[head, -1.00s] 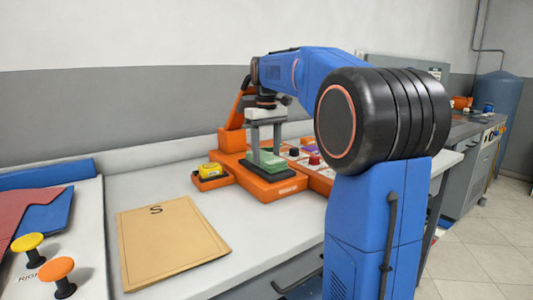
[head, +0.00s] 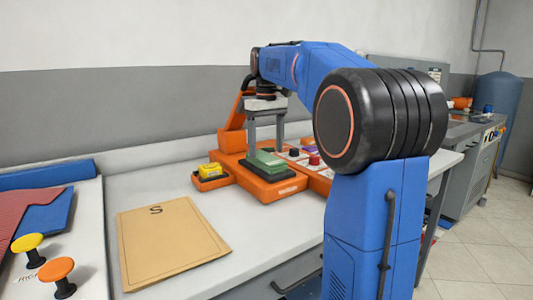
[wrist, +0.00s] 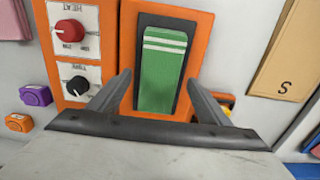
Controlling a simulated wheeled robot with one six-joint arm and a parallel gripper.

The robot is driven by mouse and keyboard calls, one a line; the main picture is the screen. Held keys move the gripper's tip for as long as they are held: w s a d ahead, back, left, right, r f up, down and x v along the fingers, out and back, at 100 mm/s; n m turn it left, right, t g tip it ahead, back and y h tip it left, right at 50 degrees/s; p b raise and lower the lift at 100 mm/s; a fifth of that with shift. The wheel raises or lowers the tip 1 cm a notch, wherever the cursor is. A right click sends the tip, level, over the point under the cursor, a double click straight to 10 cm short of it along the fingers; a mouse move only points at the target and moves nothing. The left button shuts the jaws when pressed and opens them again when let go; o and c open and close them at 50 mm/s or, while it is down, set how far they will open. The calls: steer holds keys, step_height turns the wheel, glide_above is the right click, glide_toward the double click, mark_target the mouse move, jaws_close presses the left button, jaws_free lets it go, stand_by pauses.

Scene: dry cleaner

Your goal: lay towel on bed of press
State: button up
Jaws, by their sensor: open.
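The green towel (head: 264,160) with white stripes lies on the dark bed (head: 290,174) of the orange press (head: 270,189). In the wrist view the towel (wrist: 163,75) lies lengthwise on the bed (wrist: 168,20), with dark margin showing around its far end and right side.
The press's raised orange arm (head: 236,112) stands behind my gripper. A red HEAT knob (wrist: 69,30) and a black knob (wrist: 77,86) sit beside the bed. A yellow item (head: 210,169) and a tan board marked S (head: 170,243) are to the left.

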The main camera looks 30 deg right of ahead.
mark_target(267, 157)
step_height(267, 157, up, 10)
steer(key=shift+f, duration=0.25)
steer(key=shift+s, duration=0.15)
stand_by(0.5)
